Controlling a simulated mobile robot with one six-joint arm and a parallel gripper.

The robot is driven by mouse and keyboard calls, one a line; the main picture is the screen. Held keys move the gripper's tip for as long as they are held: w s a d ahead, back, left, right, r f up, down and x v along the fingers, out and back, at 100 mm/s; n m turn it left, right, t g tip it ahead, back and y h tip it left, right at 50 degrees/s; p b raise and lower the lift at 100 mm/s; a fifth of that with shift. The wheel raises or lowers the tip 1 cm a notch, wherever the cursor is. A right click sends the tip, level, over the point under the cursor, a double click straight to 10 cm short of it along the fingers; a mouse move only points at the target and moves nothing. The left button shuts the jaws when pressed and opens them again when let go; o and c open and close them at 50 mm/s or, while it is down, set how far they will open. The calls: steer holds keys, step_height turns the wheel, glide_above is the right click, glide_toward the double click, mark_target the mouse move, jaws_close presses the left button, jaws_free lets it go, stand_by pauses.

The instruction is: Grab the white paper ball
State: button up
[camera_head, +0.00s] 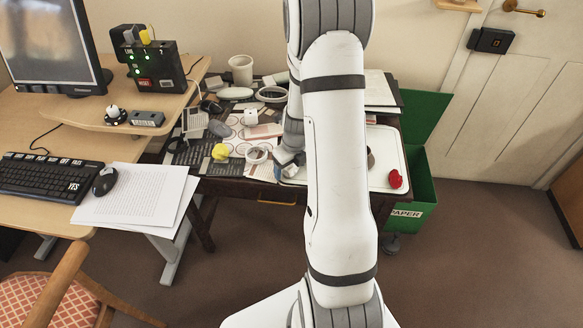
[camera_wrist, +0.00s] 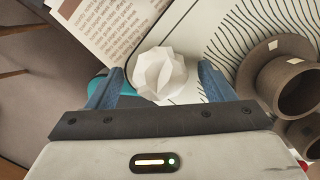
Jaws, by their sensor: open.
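The white paper ball (camera_wrist: 160,74) is a faceted, crumpled lump near the upper middle of the wrist view. My gripper (camera_wrist: 163,84) is open, with one blue finger on each side of the ball. The ball sits between and slightly beyond the fingertips; I cannot tell whether either finger touches it. In the head view my gripper (camera_head: 289,168) is low over the dark cluttered table, partly covered by my arm. I cannot make out the ball there.
A brown spool-like object (camera_wrist: 285,82) is right of the ball, and a printed sheet (camera_wrist: 112,28) lies up-left. A green PAPER bin (camera_head: 422,188) stands right.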

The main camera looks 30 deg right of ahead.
steer(key=c, duration=1)
steer(key=shift+r, duration=0.1)
steer(key=shift+c, duration=0.2)
